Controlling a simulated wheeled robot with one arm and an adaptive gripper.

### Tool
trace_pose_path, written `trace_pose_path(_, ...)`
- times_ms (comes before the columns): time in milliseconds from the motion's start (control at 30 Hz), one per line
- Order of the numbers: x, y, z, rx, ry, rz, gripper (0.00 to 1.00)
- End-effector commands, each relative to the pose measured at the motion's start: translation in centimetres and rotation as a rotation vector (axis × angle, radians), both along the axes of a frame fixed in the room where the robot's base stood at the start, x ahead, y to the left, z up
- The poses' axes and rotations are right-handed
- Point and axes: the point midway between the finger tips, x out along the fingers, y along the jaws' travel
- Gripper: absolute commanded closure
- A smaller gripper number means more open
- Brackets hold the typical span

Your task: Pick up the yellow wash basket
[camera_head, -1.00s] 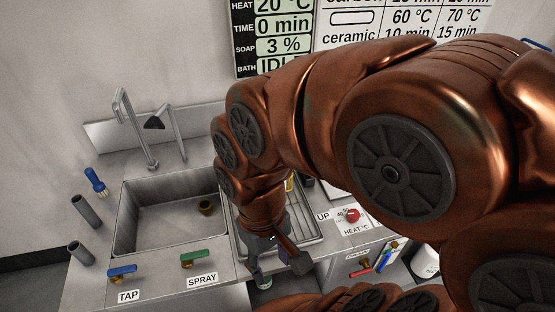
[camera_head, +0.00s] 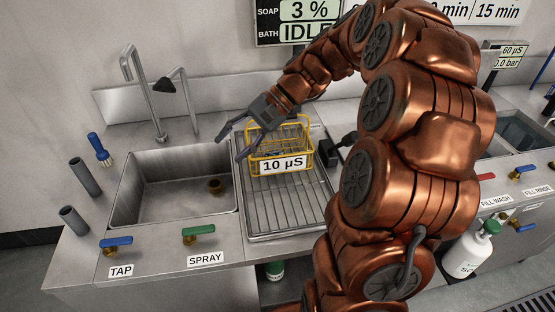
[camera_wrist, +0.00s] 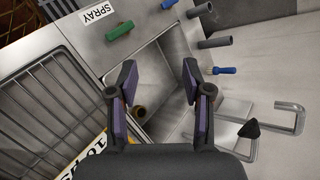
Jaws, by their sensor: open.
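The yellow wash basket (camera_head: 302,149) is a wire basket with a white "10 µS" label on its front. It stands on the ribbed drain rack (camera_head: 285,205) to the right of the sink, near the back. My gripper (camera_head: 229,148) is open and empty, just left of the basket and above the sink's right edge. In the wrist view my gripper (camera_wrist: 160,88) has its fingers spread over the sink, and only the basket's label (camera_wrist: 88,158) and a bit of yellow show at the lower left. My arm passes to the right of the basket.
The steel sink (camera_head: 140,213) lies left of the rack, with a tall tap (camera_head: 139,90) behind it. The blue TAP lever (camera_head: 117,241) and green SPRAY lever (camera_head: 198,231) are at the front. A dark block (camera_head: 346,143) is right of the basket.

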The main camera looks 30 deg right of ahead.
Motion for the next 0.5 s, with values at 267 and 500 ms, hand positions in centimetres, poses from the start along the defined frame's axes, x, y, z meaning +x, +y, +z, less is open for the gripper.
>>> trace_pose_path(267, 5.5, -11.9, -3.3, 0.225, -0.083, -0.276, 0.5)
trace_pose_path(500, 6.5, -21.8, -5.3, 0.353, -0.167, -0.459, 0.5)
